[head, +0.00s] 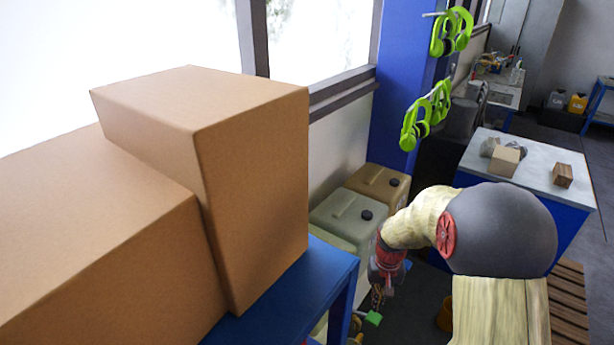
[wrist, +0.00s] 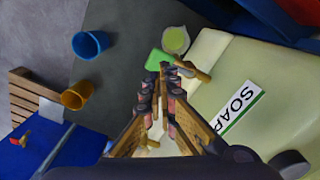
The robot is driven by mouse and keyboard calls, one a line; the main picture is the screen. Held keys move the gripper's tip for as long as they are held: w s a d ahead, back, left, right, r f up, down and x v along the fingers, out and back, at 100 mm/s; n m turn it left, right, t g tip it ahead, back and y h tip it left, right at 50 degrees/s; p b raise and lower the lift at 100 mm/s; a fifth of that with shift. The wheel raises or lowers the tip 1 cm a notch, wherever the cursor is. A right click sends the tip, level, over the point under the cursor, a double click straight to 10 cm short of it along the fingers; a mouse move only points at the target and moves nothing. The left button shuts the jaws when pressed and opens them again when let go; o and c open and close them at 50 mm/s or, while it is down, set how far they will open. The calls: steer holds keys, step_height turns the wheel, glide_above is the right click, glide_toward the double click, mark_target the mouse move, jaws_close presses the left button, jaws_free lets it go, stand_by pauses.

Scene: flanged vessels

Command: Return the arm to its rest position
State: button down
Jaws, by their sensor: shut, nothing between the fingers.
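My arm reaches down and away at the right of the head view, in the gap beside the blue-framed table. My gripper (head: 378,298) hangs low there, small and partly dark. In the wrist view my gripper (wrist: 161,78) points down toward the floor area, its fingers close together with nothing held between them. A green piece (wrist: 158,60) lies beyond the fingertips. I cannot tell how far below the fingers it is.
A jerrycan marked SOAP (wrist: 245,90) stands close at the right of my gripper. Cardboard boxes (head: 255,190) fill the left; a white-topped table (head: 530,160) stands behind my arm.

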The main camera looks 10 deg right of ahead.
steer(key=s+a+r+n+t+b, duration=0.1)
steer(key=s+a+r, duration=0.4)
steer(key=s+r, duration=0.6)
steer(key=s+a+r+n+t+b, duration=0.2)
steer(key=s+a+r+t+b, duration=0.1)
steer(key=s+r, duration=0.8)
steer(key=shift+s+a+t+b, duration=0.15)
steer(key=shift+a+t+b, duration=0.25)
steer(key=shift+a+t, duration=0.65)
steer(key=shift+a+r+g, duration=0.1)
steer(key=shift+a+g, duration=0.1)
steer(key=shift+g, duration=0.05)
steer(key=shift+d, duration=0.1)
